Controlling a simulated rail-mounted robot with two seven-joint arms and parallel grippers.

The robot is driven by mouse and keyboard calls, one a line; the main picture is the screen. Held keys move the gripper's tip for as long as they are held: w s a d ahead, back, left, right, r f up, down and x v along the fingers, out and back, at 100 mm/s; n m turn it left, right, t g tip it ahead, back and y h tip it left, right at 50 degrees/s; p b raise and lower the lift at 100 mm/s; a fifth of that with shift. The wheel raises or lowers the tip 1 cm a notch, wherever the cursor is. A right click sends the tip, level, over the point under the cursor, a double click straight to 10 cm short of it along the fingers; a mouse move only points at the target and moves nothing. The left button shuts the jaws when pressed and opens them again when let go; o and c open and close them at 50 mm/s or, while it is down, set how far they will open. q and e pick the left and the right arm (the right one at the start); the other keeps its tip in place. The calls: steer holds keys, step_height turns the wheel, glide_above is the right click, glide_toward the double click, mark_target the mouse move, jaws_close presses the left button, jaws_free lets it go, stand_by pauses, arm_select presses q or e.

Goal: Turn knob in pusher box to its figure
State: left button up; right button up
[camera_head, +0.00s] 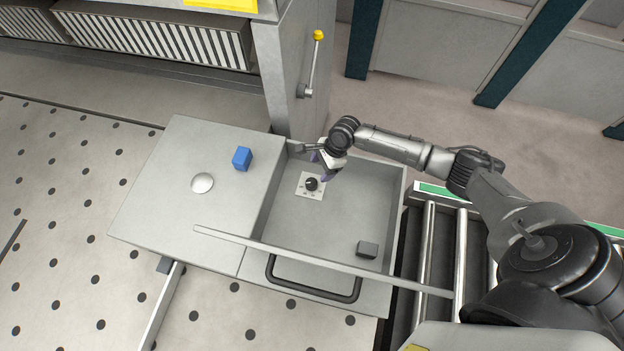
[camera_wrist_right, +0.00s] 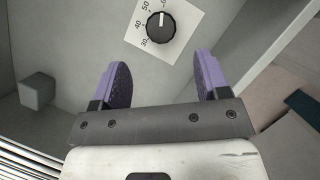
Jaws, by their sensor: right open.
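The black knob (camera_head: 311,184) sits on a white dial plate (camera_head: 302,190) inside the open pusher box (camera_head: 350,222). In the right wrist view the knob (camera_wrist_right: 161,27) shows a white pointer line and printed figures, of which 30, 40 and 50 are readable. The pointer is directed toward the upper edge, beyond the 50 mark. My right gripper (camera_head: 325,165) is over the box beside the knob. In the wrist view its two purple fingers (camera_wrist_right: 162,85) are spread apart and empty, with the knob beyond their tips, not between them. My left gripper is not in view.
A long bar (camera_head: 320,262) and a black handle (camera_head: 312,291) cross the near side. A yellow-tipped lever (camera_head: 313,65) stands behind.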

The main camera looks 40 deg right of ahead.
mark_target(311, 182)
steer(key=x, duration=0.8)
steer(key=shift+w+f, duration=0.1)
steer(key=shift+f, duration=0.15)
steer(key=c, duration=0.9)
steer(key=shift+c, duration=0.2)
